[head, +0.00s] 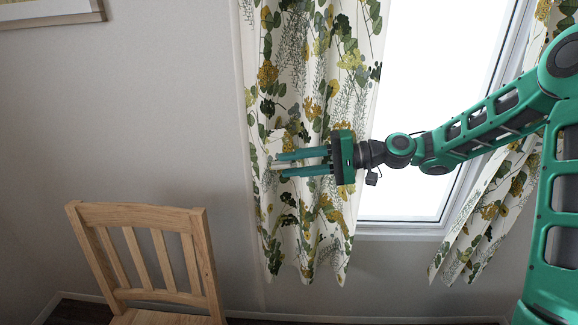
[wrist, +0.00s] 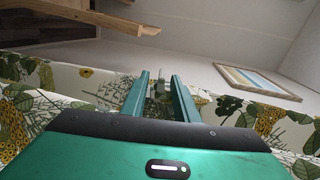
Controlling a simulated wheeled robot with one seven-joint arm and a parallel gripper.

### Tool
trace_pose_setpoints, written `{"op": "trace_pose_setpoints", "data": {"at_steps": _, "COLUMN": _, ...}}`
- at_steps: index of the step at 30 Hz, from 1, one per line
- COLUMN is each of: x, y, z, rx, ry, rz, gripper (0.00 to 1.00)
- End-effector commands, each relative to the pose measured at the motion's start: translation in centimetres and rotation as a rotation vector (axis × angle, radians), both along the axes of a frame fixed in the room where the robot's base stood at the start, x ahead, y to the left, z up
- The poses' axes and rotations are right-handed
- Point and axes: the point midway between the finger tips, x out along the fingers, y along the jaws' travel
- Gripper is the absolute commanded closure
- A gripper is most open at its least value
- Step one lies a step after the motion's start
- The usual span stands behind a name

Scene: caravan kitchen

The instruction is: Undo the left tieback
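The left curtain (head: 312,85), white with green and yellow leaves, hangs long and nearly straight at the window's left side. My gripper (head: 279,164) reaches across its front from the right, fingers pointing left at the curtain's outer edge. In the wrist view the two fingers (wrist: 160,84) stand apart with a gap between them. A small greyish piece (wrist: 159,88) shows between the fingertips, possibly a wall hook or part of the tieback; it does not clearly touch either finger. A pale patch shows at the curtain's left edge by the fingertips. I cannot clearly make out a tieback band.
A wooden chair (head: 150,235) stands at the lower left, below and left of my gripper. The right curtain (head: 490,205) hangs at the window's right, partly behind my arm. A framed picture (head: 50,12) is on the wall.

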Motion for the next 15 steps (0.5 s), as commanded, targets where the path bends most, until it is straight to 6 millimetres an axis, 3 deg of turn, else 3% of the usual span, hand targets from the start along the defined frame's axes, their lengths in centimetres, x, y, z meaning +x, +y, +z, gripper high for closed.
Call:
{"op": "trace_pose_setpoints", "data": {"at_steps": 9, "x": -0.1, "y": -5.9, "z": 0.9, "rx": -0.001, "ry": 0.001, "rz": -0.004, "gripper": 0.73}}
{"op": "trace_pose_setpoints", "data": {"at_steps": 15, "x": -0.3, "y": -8.6, "z": 1.3, "rx": -0.002, "ry": 0.002, "rz": -0.002, "gripper": 0.73}}
